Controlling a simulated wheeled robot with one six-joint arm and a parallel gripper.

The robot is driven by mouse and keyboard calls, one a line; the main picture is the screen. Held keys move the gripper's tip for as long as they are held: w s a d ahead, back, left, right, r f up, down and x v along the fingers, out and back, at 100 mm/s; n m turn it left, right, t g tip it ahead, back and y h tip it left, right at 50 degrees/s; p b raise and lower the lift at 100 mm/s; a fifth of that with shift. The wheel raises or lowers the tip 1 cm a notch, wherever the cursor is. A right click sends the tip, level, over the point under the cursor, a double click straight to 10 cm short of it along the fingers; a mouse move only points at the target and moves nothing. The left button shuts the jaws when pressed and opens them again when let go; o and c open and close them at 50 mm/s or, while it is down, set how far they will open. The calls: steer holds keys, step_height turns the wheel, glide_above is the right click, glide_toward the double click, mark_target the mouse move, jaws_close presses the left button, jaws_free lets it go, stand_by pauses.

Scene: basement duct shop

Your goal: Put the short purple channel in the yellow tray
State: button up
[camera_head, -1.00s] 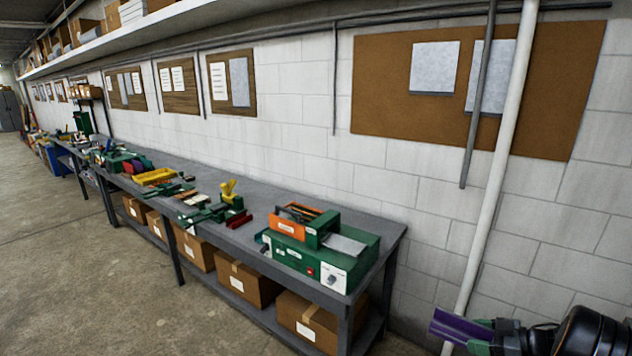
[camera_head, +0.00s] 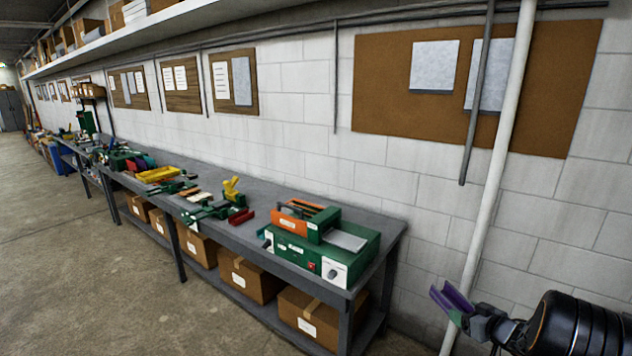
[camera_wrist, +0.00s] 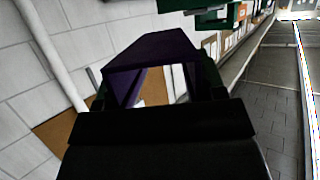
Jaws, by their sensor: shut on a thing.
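The purple channel (camera_head: 452,302) is held in my gripper (camera_head: 466,318) at the lower right of the head view, in the air to the right of the bench end. In the wrist view the channel (camera_wrist: 155,52) shows dark purple between the jaws, with its far end pointing away. My gripper is shut on it. The yellow tray (camera_head: 157,175) lies on the bench, well to the left and farther along, among other things. What lies in the tray is too small to tell.
The grey workbench (camera_head: 262,187) runs along the wall. A green machine with an orange part (camera_head: 318,256) stands at its near end. A yellow-handled green tool (camera_head: 232,190) and a red piece (camera_head: 241,216) lie between. A white pipe (camera_head: 492,190) stands near my arm. The floor (camera_head: 80,270) is clear.

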steer(key=a+f+m+h+b, duration=0.1)
steer(key=a+f, duration=0.4)
steer(key=a, duration=0.3)
steer(key=s+a+f+m+h+b, duration=0.1)
steer(key=a+f, duration=0.4)
steer(key=a, duration=0.3)
steer(key=a+f+m+h+b, duration=0.1)
steer(key=a+f+h, duration=0.1)
steer(key=a+f, duration=0.3)
steer(key=a, duration=0.4)
steer(key=shift+s+f+t+b, duration=0.3)
steer(key=shift+s+f+b, duration=0.05)
steer(key=shift+s+f, duration=0.05)
